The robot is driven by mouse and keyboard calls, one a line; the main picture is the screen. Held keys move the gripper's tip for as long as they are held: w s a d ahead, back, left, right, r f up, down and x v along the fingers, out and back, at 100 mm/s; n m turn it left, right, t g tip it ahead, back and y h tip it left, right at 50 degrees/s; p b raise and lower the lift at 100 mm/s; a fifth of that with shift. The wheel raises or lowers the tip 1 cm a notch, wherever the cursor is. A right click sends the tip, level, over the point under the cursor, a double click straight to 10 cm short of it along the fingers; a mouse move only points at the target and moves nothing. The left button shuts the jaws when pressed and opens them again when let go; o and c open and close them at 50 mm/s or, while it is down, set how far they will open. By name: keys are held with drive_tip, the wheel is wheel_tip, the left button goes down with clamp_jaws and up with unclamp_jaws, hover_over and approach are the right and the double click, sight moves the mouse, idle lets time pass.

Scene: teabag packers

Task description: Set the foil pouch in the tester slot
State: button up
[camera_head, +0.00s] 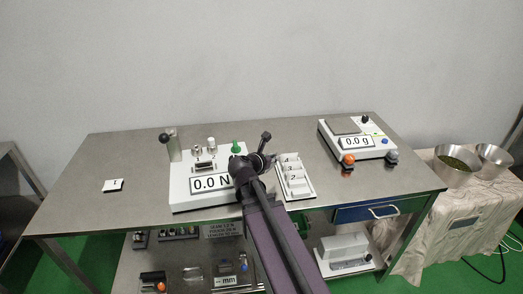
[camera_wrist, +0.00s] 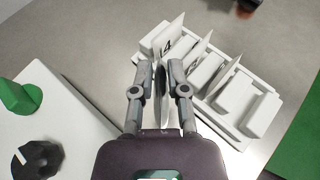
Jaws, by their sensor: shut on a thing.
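My gripper (camera_wrist: 159,76) is shut on a thin pale foil pouch (camera_wrist: 160,88), seen nearly edge-on between the fingertips in the wrist view. It is over the gap between the tester and the rack, close to the rack's left end. The tester (camera_head: 182,188) is a white box with a 0.0 N display, left of my arm in the head view. A small dark slotted part (camera_head: 205,165) sits on its top; I cannot tell whether this is the slot. In the wrist view only a tester corner (camera_wrist: 60,110) shows. My arm hides the held pouch in the head view.
A white rack (camera_head: 305,194) holds several upright pouches, right beside my gripper. A green knob (camera_wrist: 20,96) and a black knob (camera_wrist: 40,158) stand up on the tester side. A scale (camera_head: 333,143) is at the back right. The left table top is mostly clear.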

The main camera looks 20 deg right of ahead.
drive_tip(key=w+d, duration=0.2)
drive_tip(key=w, duration=0.2)
drive_tip(key=w+d+f+b, duration=0.1)
drive_tip(key=w+d, duration=0.1)
drive_tip(key=w, duration=0.2)
drive_tip(key=w+d, duration=0.3)
drive_tip(key=w, duration=0.2)
drive_tip(key=shift+w+f, duration=0.1)
drive_tip(key=shift+f, duration=0.15)
drive_tip(key=shift+f+b, duration=1.75)
drive_tip(key=shift+b, duration=0.2)
drive_tip(key=shift+f, duration=0.15)
drive_tip(key=o, duration=0.7)
